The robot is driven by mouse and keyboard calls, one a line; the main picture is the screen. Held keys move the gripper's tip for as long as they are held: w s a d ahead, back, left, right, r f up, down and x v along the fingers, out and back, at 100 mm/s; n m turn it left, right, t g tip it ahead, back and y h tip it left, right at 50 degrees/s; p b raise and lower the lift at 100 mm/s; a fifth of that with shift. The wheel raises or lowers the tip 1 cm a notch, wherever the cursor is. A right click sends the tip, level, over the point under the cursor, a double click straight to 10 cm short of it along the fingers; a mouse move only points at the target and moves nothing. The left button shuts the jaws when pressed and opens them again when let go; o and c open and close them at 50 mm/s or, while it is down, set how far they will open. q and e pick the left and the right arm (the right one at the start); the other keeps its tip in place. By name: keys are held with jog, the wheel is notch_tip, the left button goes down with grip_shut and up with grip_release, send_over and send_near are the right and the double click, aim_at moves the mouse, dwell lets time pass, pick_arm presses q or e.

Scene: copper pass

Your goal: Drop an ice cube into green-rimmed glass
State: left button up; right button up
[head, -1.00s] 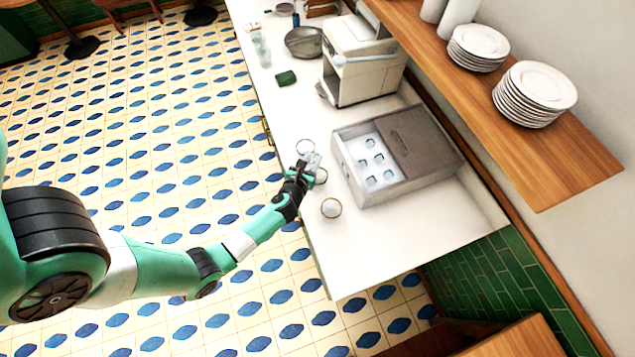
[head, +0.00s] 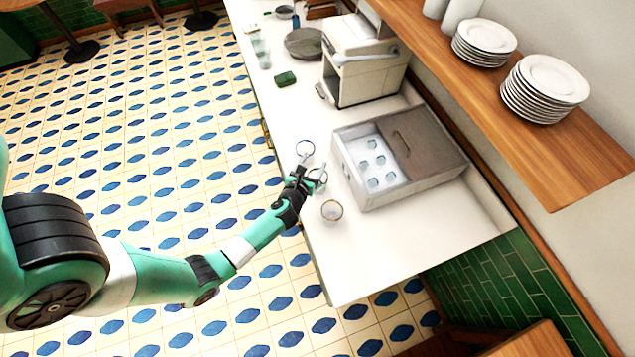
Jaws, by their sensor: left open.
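Several ice cubes (head: 376,160) lie in the open part of a grey metal ice bin (head: 400,192) on the white counter. Three small glasses stand in a row left of the bin. The far glass (head: 305,147) has a pale rim, and the near glass (head: 332,210) has a brownish rim. The middle glass (head: 321,184) seems to have the green rim and is partly hidden by my left gripper. My left gripper (head: 312,176) is open at this middle glass, its fingers at or over the rim. Whether an ice cube is inside the glass is too small to tell. My right gripper is out of view.
The bin's lid (head: 425,140) covers its right part. A white machine (head: 362,68), a pan (head: 303,43) and a green block (head: 285,78) stand farther back. A wooden shelf (head: 560,170) with plates (head: 545,88) overhangs the right side. The counter's near end is clear.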

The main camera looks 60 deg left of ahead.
pick_arm(q)
jog(key=p+v, duration=0.1)
jog(key=v, duration=1)
jog(key=shift+s+d, duration=0.15)
jog(key=shift+d, duration=0.1)
jog(key=shift+r, duration=0.15)
